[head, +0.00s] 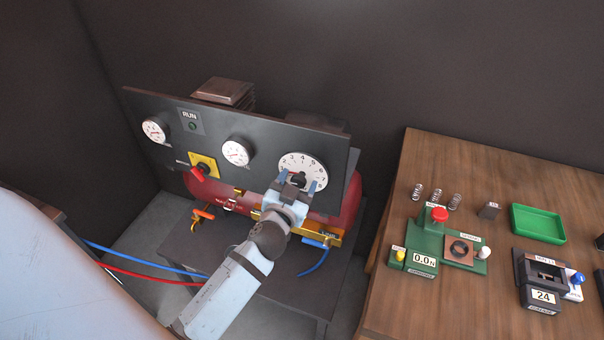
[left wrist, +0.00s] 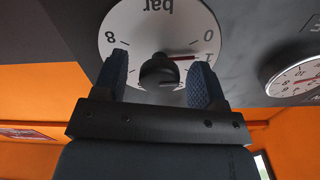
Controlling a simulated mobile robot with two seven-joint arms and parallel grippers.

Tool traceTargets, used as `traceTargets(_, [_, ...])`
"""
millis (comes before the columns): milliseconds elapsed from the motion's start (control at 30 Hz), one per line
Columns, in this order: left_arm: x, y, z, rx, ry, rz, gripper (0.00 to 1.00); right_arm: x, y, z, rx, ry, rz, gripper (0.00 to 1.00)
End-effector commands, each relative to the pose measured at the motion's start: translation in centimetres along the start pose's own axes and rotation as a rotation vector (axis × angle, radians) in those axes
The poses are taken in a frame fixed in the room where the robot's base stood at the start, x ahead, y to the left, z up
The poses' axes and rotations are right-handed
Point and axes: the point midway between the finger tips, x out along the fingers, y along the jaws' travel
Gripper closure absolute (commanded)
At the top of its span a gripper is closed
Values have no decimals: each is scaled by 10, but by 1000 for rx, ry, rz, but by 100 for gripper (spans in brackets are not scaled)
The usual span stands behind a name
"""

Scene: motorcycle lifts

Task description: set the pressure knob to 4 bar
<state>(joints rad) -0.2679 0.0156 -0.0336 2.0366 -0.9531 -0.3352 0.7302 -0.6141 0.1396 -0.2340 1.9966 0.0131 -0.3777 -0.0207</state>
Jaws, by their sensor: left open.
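The pressure dial (head: 305,160) is a round white plate on the dark panel, numbered around its rim. The black knob (head: 299,178) sits at its centre, partly hidden by my left gripper (head: 298,183). In the left wrist view the dial (left wrist: 130,22) appears upside down with "bar", 0, 1 and 8 readable. The knob (left wrist: 158,76) shows between the two open blue fingers of my left gripper (left wrist: 161,66), with gaps on both sides. A red pointer line runs from the knob toward about 1. My right gripper is not in view.
The panel (head: 265,140) also carries two gauges (head: 155,130) (head: 236,153), a RUN lamp (head: 192,126) and a yellow switch plate (head: 204,165). A red tank (head: 345,205) and hoses lie below. A wooden bench (head: 400,295) with green fixtures stands at the right.

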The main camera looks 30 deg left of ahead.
Motion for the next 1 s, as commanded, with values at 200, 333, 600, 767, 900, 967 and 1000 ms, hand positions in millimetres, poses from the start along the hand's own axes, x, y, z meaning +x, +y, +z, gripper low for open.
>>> traceTargets(200, [-1, 0, 0, 1, 0, -1, 35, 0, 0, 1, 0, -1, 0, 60])
traceTargets(333, [-1, 0, 0, 1, 0, -1, 35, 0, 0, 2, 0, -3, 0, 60])
traceTargets(600, [-1, 0, 0, 1, -1, -1, 84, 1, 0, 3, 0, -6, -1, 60])
traceTargets(767, [-1, 0, 0, 5, -1, -1, 84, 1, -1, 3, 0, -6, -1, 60])
traceTargets(900, [-1, 0, 0, 30, 0, -1, 84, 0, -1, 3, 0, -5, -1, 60])
traceTargets(967, [-1, 0, 0, 51, 0, -1, 84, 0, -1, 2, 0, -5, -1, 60])
traceTargets(1000, [-1, 0, 0, 68, 0, -1, 84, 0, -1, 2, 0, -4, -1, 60])
